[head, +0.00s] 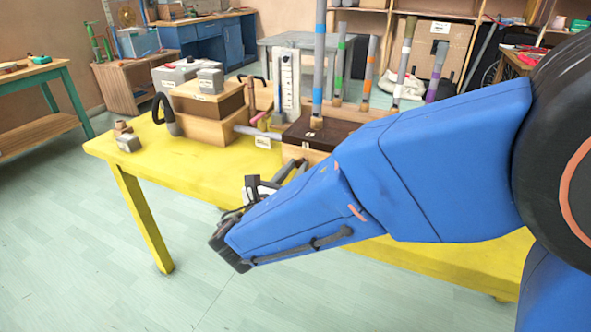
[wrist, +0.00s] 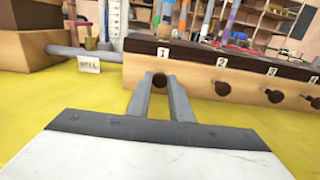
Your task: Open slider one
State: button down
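A long wooden box with a dark top (wrist: 240,60) stands on the yellow table. Its front has a row of round dark knobs, with number labels above them on the dark edge. In the wrist view my gripper (wrist: 159,80) has one finger on each side of the knob of slider one (wrist: 159,79), under label 1, and the fingers look shut on it. The slider looks flush with the box front. In the head view the box (head: 308,140) shows behind my arm, which hides most of its front and its other knobs; the fingertips reach its front.
Coloured upright tubes (head: 319,60) rise from the box top. Left of it are a labelled grey tube (wrist: 75,51) and stacked wooden boxes (head: 207,110). A small metal block (head: 129,143) sits at the table's left end. The table front left of my gripper is clear.

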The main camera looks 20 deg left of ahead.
aim_at(299, 165)
jog(key=shift+s+a, duration=0.15)
jog(key=shift+s, duration=1.35)
jog(key=c, duration=1.6)
grip_release()
jog(key=s, duration=0.5)
jog(key=s+a, duration=0.1)
jog(key=s, duration=1.1)
jog(key=shift+s+a, duration=0.15)
